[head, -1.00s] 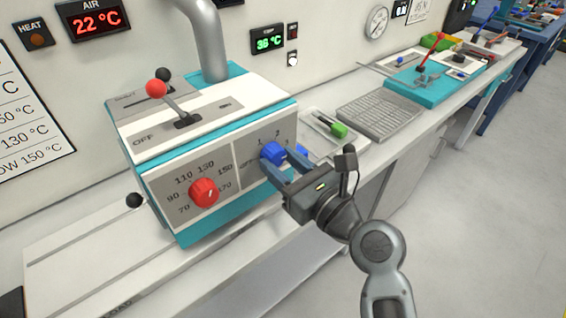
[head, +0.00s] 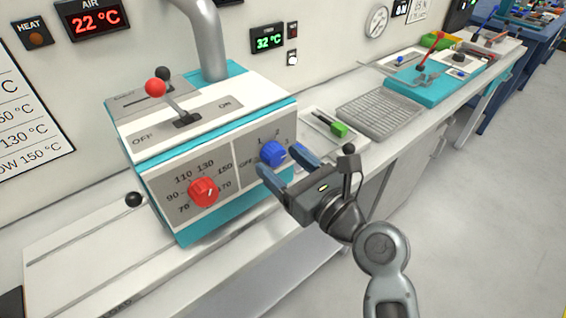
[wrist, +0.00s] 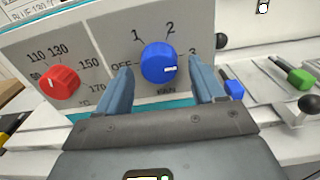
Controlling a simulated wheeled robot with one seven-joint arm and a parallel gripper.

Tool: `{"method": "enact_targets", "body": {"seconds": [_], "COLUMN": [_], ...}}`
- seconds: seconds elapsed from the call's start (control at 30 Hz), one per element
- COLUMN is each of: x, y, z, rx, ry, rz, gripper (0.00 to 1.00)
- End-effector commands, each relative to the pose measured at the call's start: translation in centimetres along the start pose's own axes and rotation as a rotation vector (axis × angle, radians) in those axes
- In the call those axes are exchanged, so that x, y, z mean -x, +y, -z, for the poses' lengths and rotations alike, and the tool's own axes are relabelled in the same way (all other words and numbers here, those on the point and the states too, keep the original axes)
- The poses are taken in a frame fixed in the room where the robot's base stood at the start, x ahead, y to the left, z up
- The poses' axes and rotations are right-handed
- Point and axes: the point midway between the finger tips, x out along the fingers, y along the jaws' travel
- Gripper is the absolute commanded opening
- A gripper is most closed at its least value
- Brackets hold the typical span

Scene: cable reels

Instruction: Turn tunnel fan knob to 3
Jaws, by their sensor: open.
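The blue tunnel fan knob (head: 272,153) is on the right half of the machine's front panel. In the wrist view the knob (wrist: 158,62) has a white mark pointing right, roughly toward the 3. OFF is at its left, and 1 and 2 are above. My gripper (head: 280,159) is open and empty in front of the knob. In the wrist view its two blue fingers stand left and right of the knob with gaps on both sides. The right finger partly covers the area by the 3.
A red temperature knob (head: 203,193) sits to the left on the same panel.

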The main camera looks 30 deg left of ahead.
Motion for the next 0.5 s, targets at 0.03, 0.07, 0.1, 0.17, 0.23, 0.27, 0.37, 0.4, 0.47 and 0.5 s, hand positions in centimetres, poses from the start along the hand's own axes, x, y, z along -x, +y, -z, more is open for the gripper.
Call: {"method": "enact_targets", "body": {"seconds": [0.03, 0.07, 0.1, 0.17, 0.23, 0.27, 0.37, 0.4, 0.47, 0.5], "x": [0.6, 1.1, 1.7, 2.8, 4.0, 4.4, 5.8, 6.2, 6.8, 7.0], "y": [-0.1, 0.0, -0.1, -0.1, -0.1, 0.0, -0.1, -0.1, -0.1, 0.0], "z": [0.2, 0.2, 0.2, 0.2, 0.2, 0.3, 0.2, 0.2, 0.2, 0.2], "rx": [-0.001, -0.001, -0.002, -0.001, -0.001, -0.001, -0.001, -0.001, -0.002, -0.001], "ry": [0.001, 0.0, 0.001, 0.001, 0.0, 0.001, 0.001, 0.001, 0.001, 0.002], "rz": [0.002, 0.002, 0.003, 0.004, 0.003, 0.003, 0.003, 0.003, 0.003, 0.002], "gripper": [0.68, 0.68, 0.68, 0.68, 0.68, 0.68, 0.68, 0.68, 0.68, 0.68]}}
